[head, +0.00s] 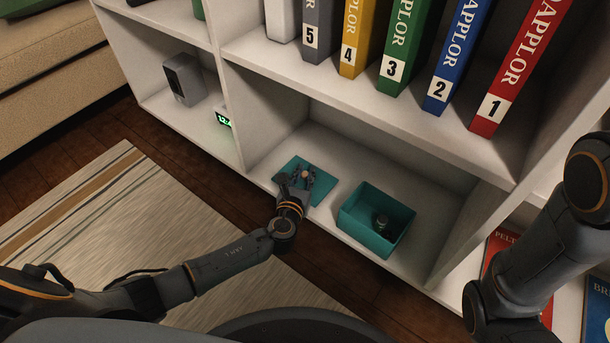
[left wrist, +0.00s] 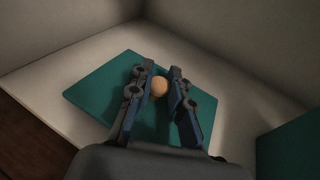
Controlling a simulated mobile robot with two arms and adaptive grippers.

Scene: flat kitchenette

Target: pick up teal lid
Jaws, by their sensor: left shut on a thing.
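The teal lid (head: 321,184) is a flat square with a round tan knob, in the lower shelf compartment to the left of an open teal box (head: 349,218). My left gripper (head: 304,174) is over the lid, shut on its knob. In the left wrist view the lid (left wrist: 92,90) lies under the fingers, and the tan knob (left wrist: 159,87) is between the tips of my left gripper (left wrist: 160,86). I cannot tell whether the lid touches the shelf. My right arm shows at the right, but its gripper is out of view.
The teal box holds a small dark object (head: 382,222). A shelf board with numbered binders (head: 398,50) is above the compartment. A green-lit clock (head: 223,119) and a grey speaker-like box (head: 184,79) stand in the left compartment. A striped rug (head: 120,220) lies on the wooden floor.

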